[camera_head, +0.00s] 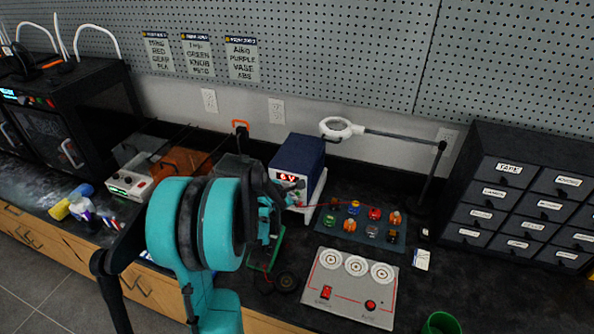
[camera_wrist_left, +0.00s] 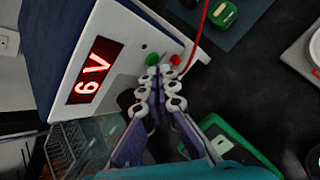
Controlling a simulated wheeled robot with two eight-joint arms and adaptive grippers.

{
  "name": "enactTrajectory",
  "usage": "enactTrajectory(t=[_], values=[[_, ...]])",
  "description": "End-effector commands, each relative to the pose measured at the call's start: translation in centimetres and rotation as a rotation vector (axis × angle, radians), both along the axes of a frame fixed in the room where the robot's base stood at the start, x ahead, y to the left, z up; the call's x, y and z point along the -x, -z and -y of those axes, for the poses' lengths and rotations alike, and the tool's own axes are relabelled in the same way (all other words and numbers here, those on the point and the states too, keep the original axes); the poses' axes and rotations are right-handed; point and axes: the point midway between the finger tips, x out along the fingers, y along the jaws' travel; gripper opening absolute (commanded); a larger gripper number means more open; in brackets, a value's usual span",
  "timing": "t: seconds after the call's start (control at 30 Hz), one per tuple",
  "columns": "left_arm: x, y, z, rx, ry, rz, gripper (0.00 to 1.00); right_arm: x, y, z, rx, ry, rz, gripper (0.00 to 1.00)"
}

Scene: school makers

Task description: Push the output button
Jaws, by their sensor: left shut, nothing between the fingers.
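The blue power supply (camera_head: 301,150) stands at the back of the bench, and its white front panel shows a red "6 V" display (camera_head: 287,176). In the left wrist view the display (camera_wrist_left: 92,70) appears turned sideways. A green round button (camera_wrist_left: 152,59) sits on the panel, beside a red terminal (camera_wrist_left: 175,61) with a red wire. My left gripper (camera_head: 284,197) is shut and empty in front of the panel. In the left wrist view its fingertips (camera_wrist_left: 160,79) are just below the green button; I cannot tell whether they touch it. No label on the button is readable.
A mat with several coloured components (camera_head: 352,228) lies right of the supply. A grey panel with dials and a red switch (camera_head: 345,290) lies in front. A green-framed item (camera_wrist_left: 240,150) is below the gripper. A lamp (camera_head: 337,128) and drawers (camera_head: 530,195) stand right.

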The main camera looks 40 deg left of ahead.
Motion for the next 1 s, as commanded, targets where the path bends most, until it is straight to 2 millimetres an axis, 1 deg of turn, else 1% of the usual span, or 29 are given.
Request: enactTrajectory(t=[0.3,0.8,1.0], values=[[0.3,0.0,0.1,0.0,0.0,0.0,0.0,0.0,0.0,0.0,0.0,0.0,0.0,0.4],[5.1,0.0,1.6,0.0,0.0,0.0,0.0,0.0,-0.1,0.0,0.0,0.0,0.0,0.4],[5.8,0.0,1.8,0.0,0.0,0.0,0.0,0.0,-0.1,0.0,0.0,0.0,0.0,0.4]])
